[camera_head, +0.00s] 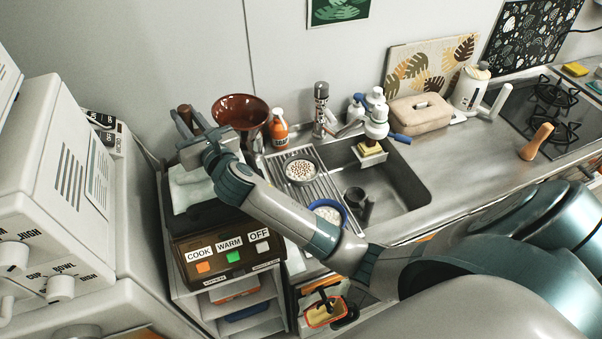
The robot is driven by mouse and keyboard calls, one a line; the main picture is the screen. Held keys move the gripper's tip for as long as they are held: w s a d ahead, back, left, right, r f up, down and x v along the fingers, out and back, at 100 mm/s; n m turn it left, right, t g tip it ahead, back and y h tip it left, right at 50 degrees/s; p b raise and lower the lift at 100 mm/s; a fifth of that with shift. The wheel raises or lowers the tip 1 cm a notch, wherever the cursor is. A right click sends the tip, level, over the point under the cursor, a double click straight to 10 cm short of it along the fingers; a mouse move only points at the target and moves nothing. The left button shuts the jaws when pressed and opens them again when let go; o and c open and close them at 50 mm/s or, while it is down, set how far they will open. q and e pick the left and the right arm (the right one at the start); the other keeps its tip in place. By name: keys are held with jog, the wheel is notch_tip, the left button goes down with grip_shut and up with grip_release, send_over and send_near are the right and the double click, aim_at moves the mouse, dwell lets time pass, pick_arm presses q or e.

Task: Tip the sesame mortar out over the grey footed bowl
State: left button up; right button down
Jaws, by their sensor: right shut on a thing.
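My right gripper (186,121) is at the left of the counter, above the dark appliance. It is shut on a brown thing (184,110), mostly hidden by the fingers; I cannot tell whether this is the sesame mortar. A wide reddish-brown bowl (240,107) stands just right of the gripper, apart from it. A dark grey bowl (317,158) with pale speckled contents sits on the ridged drainer; I cannot tell whether it is the grey footed bowl, as no foot shows. A blue-rimmed bowl (343,208) with white contents is nearer, partly behind my right arm. My left gripper is not in view.
An orange bottle (279,130) and a silver canister (320,108) stand behind the drainer. The appliance with COOK, WARM and OFF buttons (228,250) is below my forearm. Some counter right of the sink is clear.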

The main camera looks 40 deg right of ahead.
jog(key=shift+r, duration=0.2)
jog(key=shift+r, duration=2.85)
